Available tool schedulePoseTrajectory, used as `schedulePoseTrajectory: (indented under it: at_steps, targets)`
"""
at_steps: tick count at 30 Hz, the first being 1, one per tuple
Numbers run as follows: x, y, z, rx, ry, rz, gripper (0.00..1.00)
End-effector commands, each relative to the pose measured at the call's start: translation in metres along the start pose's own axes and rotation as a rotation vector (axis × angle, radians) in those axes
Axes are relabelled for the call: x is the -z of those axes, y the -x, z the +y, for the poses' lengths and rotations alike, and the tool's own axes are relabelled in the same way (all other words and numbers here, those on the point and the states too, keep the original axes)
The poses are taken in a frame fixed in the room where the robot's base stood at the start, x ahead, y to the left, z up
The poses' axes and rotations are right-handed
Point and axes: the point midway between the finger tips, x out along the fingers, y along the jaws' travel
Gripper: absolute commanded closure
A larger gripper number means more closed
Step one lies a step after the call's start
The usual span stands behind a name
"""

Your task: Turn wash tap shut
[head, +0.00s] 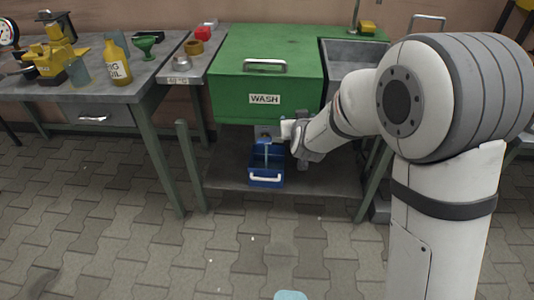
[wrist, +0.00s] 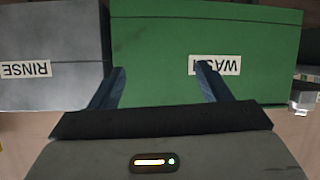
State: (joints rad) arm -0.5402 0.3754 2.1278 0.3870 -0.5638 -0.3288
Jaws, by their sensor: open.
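The green wash tank (head: 265,80), labelled WASH, stands on the bench frame. Under its front is a small grey tap fitting (head: 265,132); its handle is too small and partly covered to read, so I cannot tell its position. A thin pale blue vertical streak hangs below it, over a blue bin (head: 266,180) with a white handle. My gripper (head: 284,138) is just right of the tap fitting, contact unclear. In the wrist view my gripper (wrist: 160,68) has its two fingers wide apart with nothing between them. The wash tank (wrist: 170,55) appears upside down beyond; the tap is not visible there.
A grey rinse tank (head: 350,60) adjoins the wash tank on the right. A lower shelf (head: 225,172) carries the bin. Green frame legs stand either side. A workbench (head: 80,90) with an oil bottle (head: 117,65) is at left. The paved floor in front is mostly clear.

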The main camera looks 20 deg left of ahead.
Motion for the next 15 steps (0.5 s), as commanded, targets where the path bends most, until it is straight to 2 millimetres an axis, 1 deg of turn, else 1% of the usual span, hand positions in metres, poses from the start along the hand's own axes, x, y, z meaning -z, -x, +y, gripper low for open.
schedulePoseTrajectory:
  at_steps: [1,3,6,10,12,15]
  targets:
    - [-0.040,-0.028,-0.022,-0.006,0.021,0.039,0.29]
    - [-0.064,-0.050,-0.045,-0.028,0.049,0.110,0.29]
    - [-0.097,-0.074,-0.074,-0.064,0.087,0.202,0.29]
    - [-0.130,-0.090,-0.101,-0.106,0.127,0.295,0.29]
    - [-0.141,-0.095,-0.111,-0.123,0.143,0.331,0.29]
    - [-0.150,-0.097,-0.118,-0.141,0.156,0.361,0.29]
